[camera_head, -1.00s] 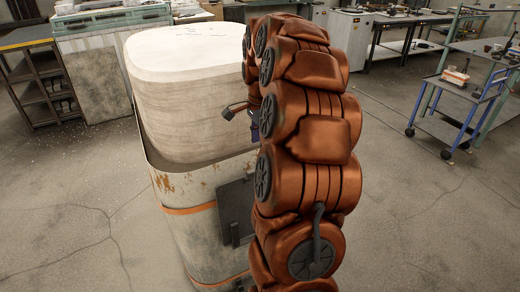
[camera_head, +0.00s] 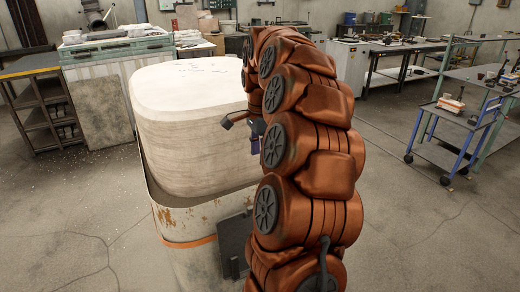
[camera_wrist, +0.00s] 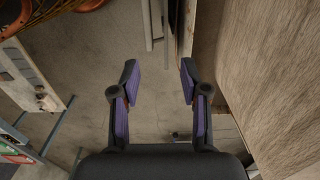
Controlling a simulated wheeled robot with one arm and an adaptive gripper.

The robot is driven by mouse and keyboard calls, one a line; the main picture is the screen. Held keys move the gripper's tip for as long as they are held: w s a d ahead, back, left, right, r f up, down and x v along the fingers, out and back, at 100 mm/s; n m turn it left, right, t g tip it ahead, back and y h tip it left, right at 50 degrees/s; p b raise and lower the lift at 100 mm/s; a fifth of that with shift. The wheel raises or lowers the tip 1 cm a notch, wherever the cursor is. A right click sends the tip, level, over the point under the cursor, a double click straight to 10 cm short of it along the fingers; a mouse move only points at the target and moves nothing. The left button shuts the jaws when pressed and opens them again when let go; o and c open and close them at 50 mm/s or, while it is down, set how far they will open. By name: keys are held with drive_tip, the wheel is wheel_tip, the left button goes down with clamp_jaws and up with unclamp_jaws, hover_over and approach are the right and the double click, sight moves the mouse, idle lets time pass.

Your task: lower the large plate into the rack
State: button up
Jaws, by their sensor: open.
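I cannot make out a large plate or a rack in either view. My gripper (camera_wrist: 159,78) is open in the wrist view, with two dark fingers with purple pads apart and nothing between them. Bare concrete floor shows beyond the fingertips. In the head view my orange arm covers most of the gripper; only a dark finger and a bit of purple show at the arm's left edge, in front of the pale block (camera_head: 190,135).
The pale block stands in a rusty, worn casing (camera_head: 190,222) left of my arm. A shelf unit (camera_head: 42,105) stands at the back left. A blue trolley (camera_head: 455,122) and a long workbench (camera_head: 385,48) are at the right. Open floor (camera_head: 420,235) lies between.

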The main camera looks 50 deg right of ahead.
drive_tip(key=shift+d+p, duration=0.1)
drive_tip(key=shift+p, duration=0.25)
wheel_tip(320, 180, up, 12)
drive_tip(key=p, duration=0.8)
drive_tip(key=shift+f, duration=0.1)
idle(0.6)
